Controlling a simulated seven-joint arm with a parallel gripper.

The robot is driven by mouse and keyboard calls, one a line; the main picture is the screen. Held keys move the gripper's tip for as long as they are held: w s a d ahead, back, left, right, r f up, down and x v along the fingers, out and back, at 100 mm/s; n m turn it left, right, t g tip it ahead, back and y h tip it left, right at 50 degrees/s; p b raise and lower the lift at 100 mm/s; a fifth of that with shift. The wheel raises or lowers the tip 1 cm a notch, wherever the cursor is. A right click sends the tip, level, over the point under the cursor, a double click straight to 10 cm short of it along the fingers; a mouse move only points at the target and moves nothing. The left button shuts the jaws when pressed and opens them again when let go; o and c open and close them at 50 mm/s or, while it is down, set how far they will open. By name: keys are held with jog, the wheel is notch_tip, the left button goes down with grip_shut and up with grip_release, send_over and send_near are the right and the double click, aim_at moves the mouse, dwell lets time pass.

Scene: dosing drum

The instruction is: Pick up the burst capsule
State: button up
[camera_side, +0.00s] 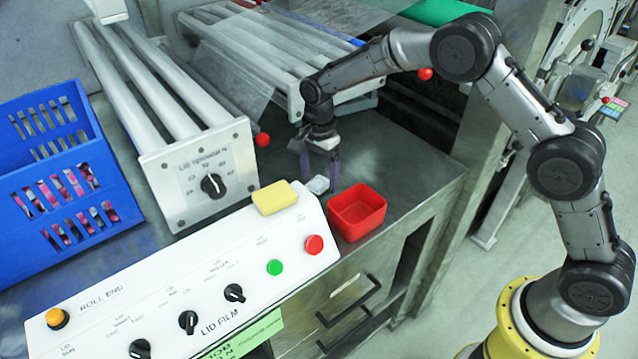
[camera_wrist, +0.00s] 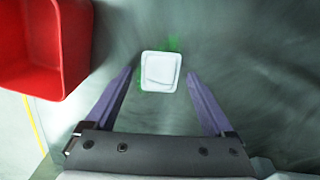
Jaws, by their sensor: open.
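The burst capsule is a small white square pack (camera_side: 318,184) lying on the grey metal worktop. It also shows in the wrist view as a white square (camera_wrist: 161,71) with a crease across its face and green smears on the surface around it. My gripper (camera_side: 320,182) is open, pointing down over the worktop close to the capsule. In the wrist view its two purple fingers (camera_wrist: 161,85) are spread apart, with the capsule between and slightly beyond their tips. Nothing is held. Whether the fingertips touch the worktop I cannot tell.
A red open box (camera_side: 357,212) stands just right of the capsule, near the worktop's edge; it is at upper left in the wrist view (camera_wrist: 80,45). A white control panel (camera_side: 190,280) with a yellow sponge (camera_side: 275,197) on it lies in front. A blue crate (camera_side: 60,170) stands left.

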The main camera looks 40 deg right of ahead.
jog(key=shift+f, duration=0.3)
grip_shut()
dwell(0.3)
